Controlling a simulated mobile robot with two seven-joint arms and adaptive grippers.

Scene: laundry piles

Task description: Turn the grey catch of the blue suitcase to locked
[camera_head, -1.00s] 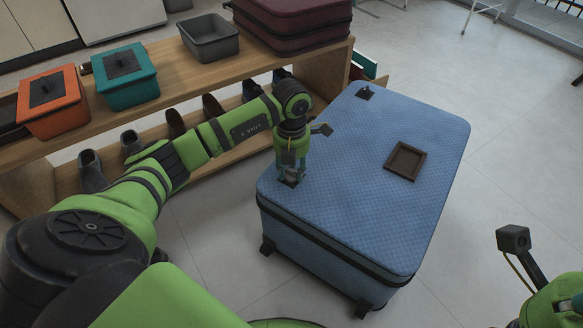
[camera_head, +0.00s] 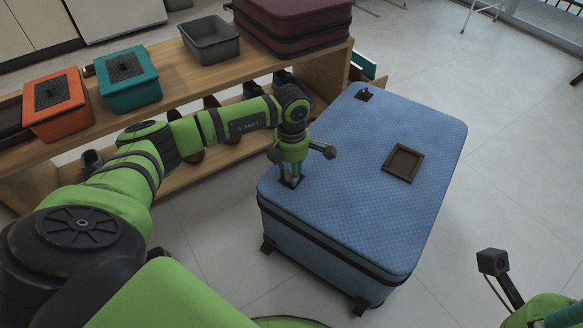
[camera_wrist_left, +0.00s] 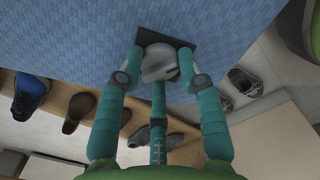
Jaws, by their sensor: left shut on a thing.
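The blue suitcase (camera_head: 370,190) lies flat on the floor with its textured lid up. The grey catch (camera_wrist_left: 158,64) sits on a dark plate near the lid's edge and shows in the left wrist view. My left gripper (camera_head: 289,182) points down at the near-left corner of the lid. Its teal fingers (camera_wrist_left: 160,75) are shut around the catch. The fingers hide part of the catch, and I cannot tell its exact turn. My right gripper lies outside the frame; only a part of my right arm shows at the lower right.
A dark square frame (camera_head: 403,163) and a small black fitting (camera_head: 364,95) are on the lid. A wooden shelf (camera_head: 172,112) beside the suitcase holds an orange box (camera_head: 57,105), a teal box (camera_head: 128,79), a grey bin (camera_head: 210,40) and a maroon suitcase (camera_head: 295,22). Shoes stand below.

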